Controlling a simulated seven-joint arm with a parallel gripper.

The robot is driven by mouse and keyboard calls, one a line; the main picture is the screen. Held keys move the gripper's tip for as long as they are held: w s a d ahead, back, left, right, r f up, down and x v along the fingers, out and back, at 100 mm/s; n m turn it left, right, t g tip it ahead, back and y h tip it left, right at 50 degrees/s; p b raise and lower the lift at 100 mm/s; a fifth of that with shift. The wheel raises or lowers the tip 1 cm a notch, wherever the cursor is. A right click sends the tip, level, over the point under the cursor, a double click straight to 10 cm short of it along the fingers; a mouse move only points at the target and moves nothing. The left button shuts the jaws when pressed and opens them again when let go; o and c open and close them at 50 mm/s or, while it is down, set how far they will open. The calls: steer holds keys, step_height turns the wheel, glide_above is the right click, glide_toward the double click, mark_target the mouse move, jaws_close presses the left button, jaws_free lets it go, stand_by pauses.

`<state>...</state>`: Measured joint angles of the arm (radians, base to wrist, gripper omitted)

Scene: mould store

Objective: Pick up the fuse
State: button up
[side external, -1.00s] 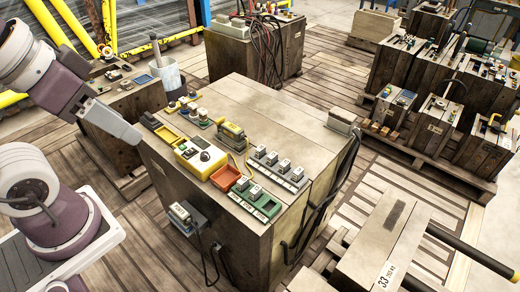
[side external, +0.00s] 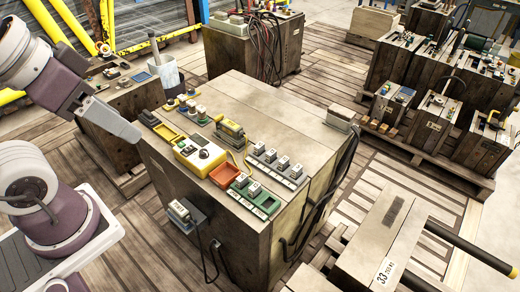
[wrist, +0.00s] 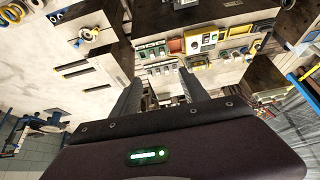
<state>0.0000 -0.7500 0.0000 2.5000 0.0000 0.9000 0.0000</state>
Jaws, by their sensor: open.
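Several small white-topped blocks (side external: 271,158) stand in a row on the top of the large wooden box (side external: 285,110). More small blocks stand by a green tray (side external: 267,206) near the front corner. I cannot tell which of these small parts is the fuse. My gripper (side external: 136,137) is at the left edge of the box top, apart from the blocks. In the wrist view my gripper (wrist: 159,77) shows two separated fingers with nothing held between them. The green and orange trays and small parts lie beyond the fingertips there.
A yellow case (side external: 200,154) and an orange tray (side external: 225,176) sit on the box top, with a yellow-and-grey part (side external: 230,133) behind them. A grey unit (side external: 186,214) hangs on the box's front side. The right half of the top is mostly bare.

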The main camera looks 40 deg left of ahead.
steer(key=m+g, duration=0.6)
steer(key=m, duration=1.2)
glide_above(259, 145)
steer(key=f, duration=2.9)
steer(key=shift+s+a+f, duration=0.15)
steer(key=shift+s+f, duration=0.15)
steer(key=shift+s, duration=0.1)
steer(key=f, duration=0.7)
steer(key=shift+w+d, duration=0.25)
steer(key=shift+w, duration=0.15)
steer(key=shift+r, duration=0.1)
jaws_close()
